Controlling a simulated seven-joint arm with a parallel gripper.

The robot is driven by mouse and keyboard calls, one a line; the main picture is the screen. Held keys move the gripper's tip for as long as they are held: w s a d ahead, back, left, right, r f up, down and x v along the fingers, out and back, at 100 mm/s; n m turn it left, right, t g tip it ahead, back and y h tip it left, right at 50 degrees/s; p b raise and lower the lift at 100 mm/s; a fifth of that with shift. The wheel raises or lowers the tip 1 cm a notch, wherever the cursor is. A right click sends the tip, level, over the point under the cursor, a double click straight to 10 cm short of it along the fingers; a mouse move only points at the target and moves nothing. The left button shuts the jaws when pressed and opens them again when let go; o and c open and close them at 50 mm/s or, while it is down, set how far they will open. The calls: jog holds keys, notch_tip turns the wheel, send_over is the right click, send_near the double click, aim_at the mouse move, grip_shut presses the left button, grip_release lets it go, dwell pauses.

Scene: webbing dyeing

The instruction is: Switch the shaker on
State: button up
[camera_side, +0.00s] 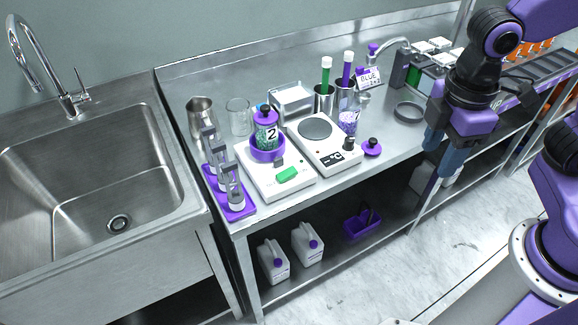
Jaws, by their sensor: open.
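The shaker (262,181) is a white flat box near the front left of the steel bench. A purple ring holder (268,152) on its top holds a purple-capped jar (266,134) marked 2, upright. A green switch (287,174) is on the shaker's front right top, with a small grey part behind it. I cannot tell the switch's position. My gripper (443,154) is open and empty, pointing down at the right near the bench's front edge, well right of the shaker.
A white hotplate-like device (327,152) with a round grey plate stands right of the shaker. A purple knobbed lid (372,147) and a grey dish (408,111) lie between the device and my gripper.

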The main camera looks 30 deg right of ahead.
jog(key=w+a+r+n+h, duration=0.2)
jog(key=w+a, duration=1.1)
jog(key=n+h, duration=0.2)
send_near(286, 173)
jog(key=x, duration=0.8)
